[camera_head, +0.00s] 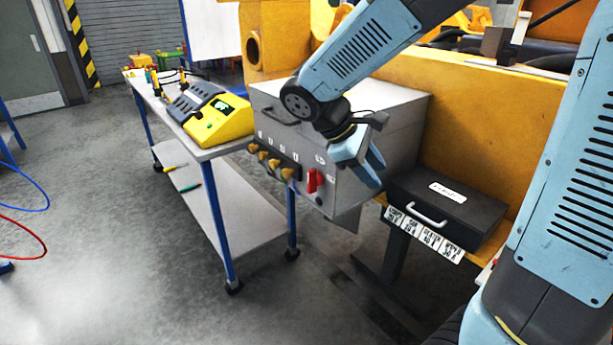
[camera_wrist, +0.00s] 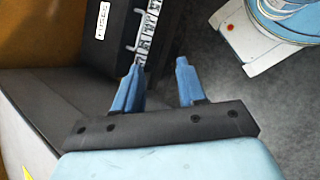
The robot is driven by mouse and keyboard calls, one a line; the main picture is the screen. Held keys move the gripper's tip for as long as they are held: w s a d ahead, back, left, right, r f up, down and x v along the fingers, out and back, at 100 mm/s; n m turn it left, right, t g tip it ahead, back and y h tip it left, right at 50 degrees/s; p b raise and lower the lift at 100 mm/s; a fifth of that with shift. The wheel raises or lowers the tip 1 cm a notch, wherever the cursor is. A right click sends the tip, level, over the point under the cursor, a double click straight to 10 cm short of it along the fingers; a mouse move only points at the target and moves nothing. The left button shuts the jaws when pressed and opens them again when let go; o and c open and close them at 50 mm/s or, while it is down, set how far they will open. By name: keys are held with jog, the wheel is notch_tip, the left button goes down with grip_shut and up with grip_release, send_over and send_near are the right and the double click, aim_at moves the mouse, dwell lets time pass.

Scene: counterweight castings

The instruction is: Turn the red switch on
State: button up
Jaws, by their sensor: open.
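The red switch (camera_head: 313,180) sits on the front face of a grey metal box (camera_head: 385,112), low and toward its right side, in the head view. My gripper (camera_head: 368,172) is in front of the box's right part, just right of the switch and apart from it as far as I can tell. In the wrist view my gripper (camera_wrist: 155,72) shows two blue fingers spread apart with nothing between them. The switch does not show in the wrist view. Whether the switch is on or off I cannot tell.
Several yellow knobs (camera_head: 268,160) line the box front left of the switch. A black case (camera_head: 450,205) with a handle lies to the right; it also shows in the wrist view (camera_wrist: 108,30). A wheeled table (camera_head: 212,152) holding a yellow device (camera_head: 218,122) stands left.

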jog(key=w+a+f+n+t+h, duration=0.35)
jog(key=w+a+n+h, duration=0.2)
jog(key=a, duration=0.45)
jog(key=n+t+h, duration=0.2)
jog(key=n+t, duration=0.4)
jog(key=n, duration=0.2)
send_near(308, 175)
jog(key=x, duration=0.9)
jog(key=shift+w+d, duration=0.2)
grip_shut()
